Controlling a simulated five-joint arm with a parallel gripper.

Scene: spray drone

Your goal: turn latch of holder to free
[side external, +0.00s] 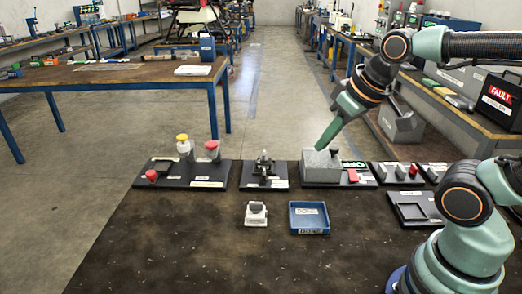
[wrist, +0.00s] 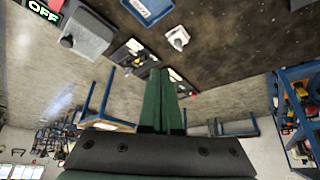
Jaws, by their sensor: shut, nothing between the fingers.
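My gripper (side external: 320,147) is shut and empty, its green fingers pointing down over the grey block in the side view. In the wrist view the closed fingers (wrist: 160,73) point up the picture. A dark upright fixture (side external: 264,168), which looks like the holder, stands on a black plate left of the gripper. Its latch is too small to make out.
A plate with capped bottles (side external: 184,149) and a red knob stands at the left. A small white stand (side external: 256,214) and a blue tray (side external: 309,217) lie in front. More black plates (side external: 398,172) stand at the right. The front left of the table is clear.

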